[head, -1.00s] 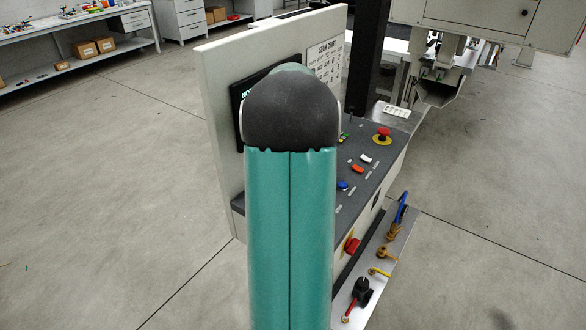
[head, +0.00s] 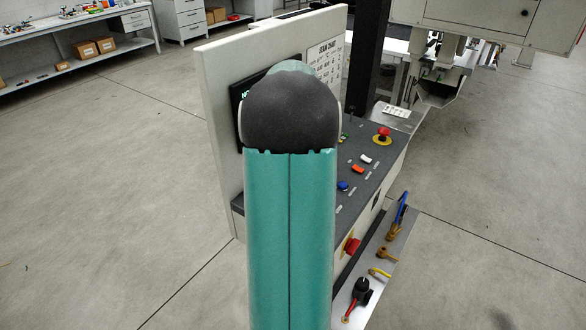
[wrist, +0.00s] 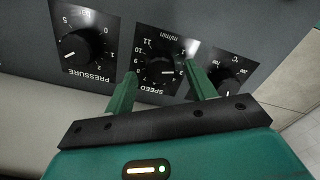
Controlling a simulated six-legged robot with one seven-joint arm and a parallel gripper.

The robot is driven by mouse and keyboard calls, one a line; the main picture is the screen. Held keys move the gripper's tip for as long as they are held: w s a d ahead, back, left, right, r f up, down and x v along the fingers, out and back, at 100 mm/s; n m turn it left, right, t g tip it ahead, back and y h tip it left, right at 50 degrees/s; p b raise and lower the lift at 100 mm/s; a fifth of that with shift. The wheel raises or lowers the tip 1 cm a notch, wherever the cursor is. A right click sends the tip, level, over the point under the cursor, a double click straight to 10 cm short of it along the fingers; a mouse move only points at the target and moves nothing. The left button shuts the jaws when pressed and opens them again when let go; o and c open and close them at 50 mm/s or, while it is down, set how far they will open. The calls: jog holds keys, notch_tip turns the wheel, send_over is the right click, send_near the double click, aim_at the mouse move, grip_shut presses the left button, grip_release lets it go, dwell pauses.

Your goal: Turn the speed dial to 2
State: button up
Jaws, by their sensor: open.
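The speed dial (wrist: 156,70) is a round black knob on a square black plate marked SPEED, upside down in the wrist view. A white mark on the knob points to the right side of the scale; the exact number is too small to read surely. My gripper (wrist: 159,67) is open, with one green finger on each side of the knob. I cannot tell whether the fingers touch it. In the head view my arm hides the gripper and the speed dial.
A pressure dial (wrist: 80,46) is left of the speed dial, and a °C dial (wrist: 222,74) is close on the right. The console (head: 372,160) carries a red emergency button (head: 383,133), a blue button (head: 343,186) and rocker switches. Valves line the plate below.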

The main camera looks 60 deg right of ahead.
notch_tip(320, 180, up, 13)
jog(key=shift+f, duration=0.15)
jog(key=shift+s, duration=0.1)
dwell(0.7)
